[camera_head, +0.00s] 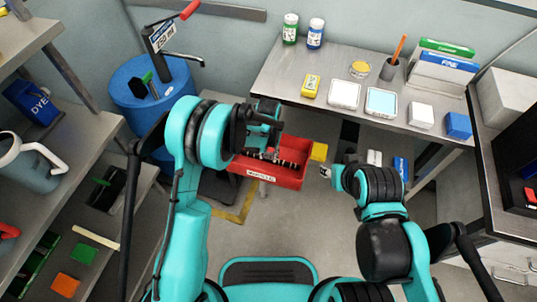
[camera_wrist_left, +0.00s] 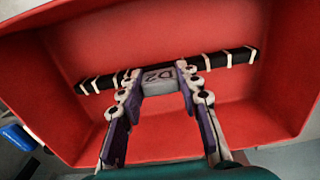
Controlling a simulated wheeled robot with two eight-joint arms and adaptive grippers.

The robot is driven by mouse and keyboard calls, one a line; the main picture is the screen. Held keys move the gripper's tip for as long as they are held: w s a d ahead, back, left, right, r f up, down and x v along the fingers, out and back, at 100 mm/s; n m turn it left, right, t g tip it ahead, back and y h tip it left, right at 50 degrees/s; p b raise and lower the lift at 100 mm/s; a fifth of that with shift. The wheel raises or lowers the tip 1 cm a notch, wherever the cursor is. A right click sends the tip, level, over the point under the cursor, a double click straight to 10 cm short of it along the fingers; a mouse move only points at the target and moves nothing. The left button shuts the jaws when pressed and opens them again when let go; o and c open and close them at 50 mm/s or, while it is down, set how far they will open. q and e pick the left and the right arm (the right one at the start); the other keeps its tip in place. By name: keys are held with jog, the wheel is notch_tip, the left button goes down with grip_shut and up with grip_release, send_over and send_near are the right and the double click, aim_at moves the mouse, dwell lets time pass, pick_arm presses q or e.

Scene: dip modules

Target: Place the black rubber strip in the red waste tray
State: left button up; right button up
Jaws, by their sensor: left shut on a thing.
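The black rubber strip (camera_wrist_left: 222,59) has white bands and a grey tag (camera_wrist_left: 157,80) marked D2 at its middle. My left gripper (camera_wrist_left: 158,86) is shut on the strip at the tag. In the head view the left gripper (camera_head: 268,151) is over the red waste tray (camera_head: 278,176), and the strip (camera_head: 288,164) shows within the tray's outline. In the wrist view the tray (camera_wrist_left: 55,110) surrounds the strip on all sides. I cannot tell whether the strip touches the tray floor. My right gripper (camera_head: 325,172) is right of the tray; its fingers are too small to read.
A blue drum (camera_head: 135,85) stands behind at the left. A grey bench (camera_head: 290,80) with bottles, boxes and small trays is at the back right. Shelves (camera_head: 110,215) stand on the left.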

pick_arm(q)
jog(key=shift+f, duration=0.2)
jog(key=o, duration=1.1)
jog(key=shift+o, duration=0.2)
jog(key=shift+r, duration=0.15)
jog(key=shift+r, duration=0.25)
notch_tip(320, 180, up, 12)
jog(key=p, duration=0.4)
jog(key=shift+f, duration=0.15)
jog(key=s+a+r+t, duration=0.25)
jog(key=a+r, duration=0.25)
jog(key=r, duration=0.3)
jog(key=s+a+r+n+t, duration=0.1)
jog(key=s+a+r, duration=0.3)
jog(key=s, duration=0.5)
jog(key=s+a+r+n+t, duration=0.2)
jog(key=s+a+r+t, duration=0.1)
jog(key=s+a, duration=0.5)
jog(key=shift+s+a+r+n+t, duration=0.3)
jog(key=shift+s+a+r+t, duration=0.1)
jog(key=shift+a+r, duration=0.3)
